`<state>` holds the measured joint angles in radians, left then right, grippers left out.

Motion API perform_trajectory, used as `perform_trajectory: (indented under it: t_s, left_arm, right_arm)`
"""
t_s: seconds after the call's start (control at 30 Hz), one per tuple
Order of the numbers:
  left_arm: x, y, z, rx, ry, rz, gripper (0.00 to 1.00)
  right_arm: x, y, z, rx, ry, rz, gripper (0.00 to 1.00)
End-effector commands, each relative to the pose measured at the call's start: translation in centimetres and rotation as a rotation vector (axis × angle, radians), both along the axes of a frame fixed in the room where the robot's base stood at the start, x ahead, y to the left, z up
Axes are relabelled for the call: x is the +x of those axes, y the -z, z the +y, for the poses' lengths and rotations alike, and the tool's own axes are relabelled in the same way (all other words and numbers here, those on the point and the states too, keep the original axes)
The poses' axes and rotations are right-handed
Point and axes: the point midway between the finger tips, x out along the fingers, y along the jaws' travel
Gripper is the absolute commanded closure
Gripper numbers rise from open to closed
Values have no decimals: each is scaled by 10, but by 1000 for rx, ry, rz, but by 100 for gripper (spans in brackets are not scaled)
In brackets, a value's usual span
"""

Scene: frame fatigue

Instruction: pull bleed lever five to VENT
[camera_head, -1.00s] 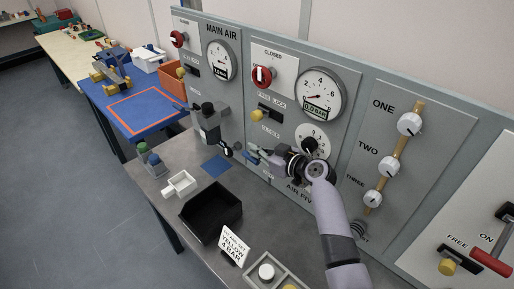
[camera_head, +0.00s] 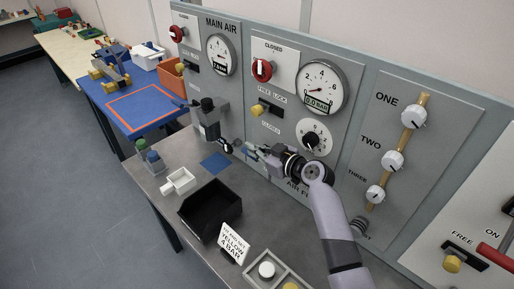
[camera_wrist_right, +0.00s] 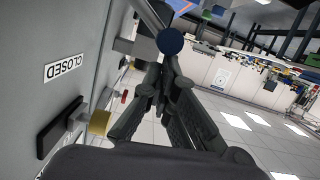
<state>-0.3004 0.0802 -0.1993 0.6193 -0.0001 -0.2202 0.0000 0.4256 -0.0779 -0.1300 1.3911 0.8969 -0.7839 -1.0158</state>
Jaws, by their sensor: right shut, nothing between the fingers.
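The bleed lever shows in the right wrist view as a grey bar ending in a round dark blue knob (camera_wrist_right: 171,41). My right gripper (camera_wrist_right: 165,75) is shut and empty, with its fingertips close to the knob; I cannot tell whether they touch it. In the head view my right gripper (camera_head: 250,150) is in front of the lower AIR FIVE panel, and it and the wrist hide part of the lever and its labels. I cannot read a VENT mark. The panel's gauge (camera_head: 319,87) reads 0.0 BAR. My left gripper is not in view.
Above the gripper are a red valve knob (camera_head: 262,70), a yellow lock knob (camera_head: 257,111) and a black dial knob (camera_head: 313,139). A grey device (camera_head: 209,120) stands to the left. A black bin (camera_head: 209,212) and a yellow-4-bar sign (camera_head: 232,240) are on the bench.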

Motion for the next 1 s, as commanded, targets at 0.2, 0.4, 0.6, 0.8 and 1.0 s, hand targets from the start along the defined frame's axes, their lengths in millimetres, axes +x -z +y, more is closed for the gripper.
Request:
perform_trajectory:
  t_s: [0.2,0.4,0.6,0.8,1.0]
  left_arm:
    - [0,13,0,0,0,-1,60]
    - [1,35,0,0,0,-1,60]
    - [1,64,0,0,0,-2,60]
    - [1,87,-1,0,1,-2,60]
    - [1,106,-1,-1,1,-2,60]
  right_arm:
    - [-3,8,2,-39,0,-37,100]
    - [-9,20,8,-116,-1,-113,100]
    - [-17,39,15,-241,-2,-238,100]
    - [-21,57,20,-375,-2,-372,100]
    - [-23,77,22,-508,-1,-506,100]
